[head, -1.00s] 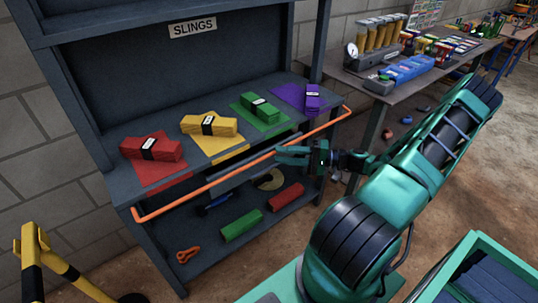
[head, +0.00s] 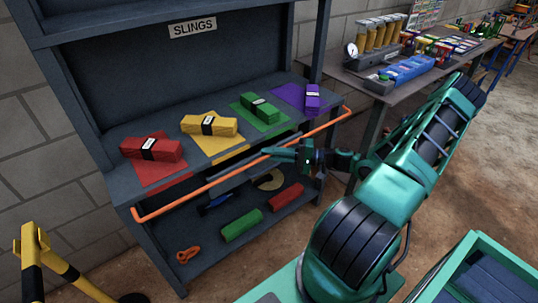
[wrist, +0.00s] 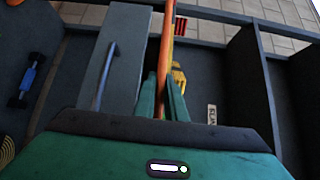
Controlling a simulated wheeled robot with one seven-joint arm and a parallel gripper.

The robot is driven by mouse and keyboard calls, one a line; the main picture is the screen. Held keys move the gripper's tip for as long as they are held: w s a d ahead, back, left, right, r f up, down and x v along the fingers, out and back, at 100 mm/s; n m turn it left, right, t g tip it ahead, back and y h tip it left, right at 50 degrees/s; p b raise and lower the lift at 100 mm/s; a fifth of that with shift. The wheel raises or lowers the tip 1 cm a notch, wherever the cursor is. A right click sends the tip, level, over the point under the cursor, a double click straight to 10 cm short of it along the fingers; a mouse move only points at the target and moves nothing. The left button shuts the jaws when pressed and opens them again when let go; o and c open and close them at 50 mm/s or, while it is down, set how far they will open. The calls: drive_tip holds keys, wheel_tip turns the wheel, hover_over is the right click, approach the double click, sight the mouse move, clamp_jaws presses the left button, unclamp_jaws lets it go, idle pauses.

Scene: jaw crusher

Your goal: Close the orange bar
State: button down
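The orange bar (head: 210,183) runs along the front of the sling shelf, bent back at both ends, and stands out in front of the shelf edge. My gripper (head: 270,152) is at the right half of the bar, its fingers pointing at the shelf. In the wrist view the orange bar (wrist: 166,50) runs between the two fingers of my gripper (wrist: 162,85). The fingers look apart, with the bar in the narrow gap. Whether either finger touches the bar is hard to tell.
The shelf board (head: 118,180) carries red, yellow, green and purple sling bundles behind the bar. A lower shelf holds a green roll (head: 242,225), a red roll (head: 287,197) and an orange shackle (head: 187,254). A yellow-black post (head: 33,250) stands at left. A workbench (head: 375,85) stands at right.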

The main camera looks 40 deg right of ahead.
drive_tip(key=shift+r+m+g+h, duration=0.2)
drive_tip(key=shift+m+g+h, duration=0.1)
idle(0.4)
drive_tip(key=shift+w+r+m+g+h, duration=0.1)
drive_tip(key=shift+r+m+g+h, duration=0.8)
drive_tip(key=shift+m+g, duration=0.3)
drive_tip(key=shift+w+a+r+m+g+h, duration=0.1)
drive_tip(key=shift+w+r+m+g+h, duration=0.15)
drive_tip(key=shift+w+r+m+g, duration=0.85)
drive_tip(key=shift+w+r+m+g+h, duration=0.1)
drive_tip(key=shift+w+m+g+h, duration=0.3)
drive_tip(key=shift+m+g, duration=1.5)
drive_tip(key=shift+w+a+r+m+g+h, duration=0.15)
drive_tip(key=shift+w+r+m+g, duration=0.5)
drive_tip(key=shift+g, duration=1.95)
drive_tip(key=shift+w+d+n, duration=0.1)
drive_tip(key=shift+w+n, duration=0.1)
drive_tip(key=shift+n, duration=0.05)
drive_tip(key=shift+w, duration=0.1)
drive_tip(key=c, duration=1.8)
unclamp_jaws()
drive_tip(key=shift+f, duration=0.1)
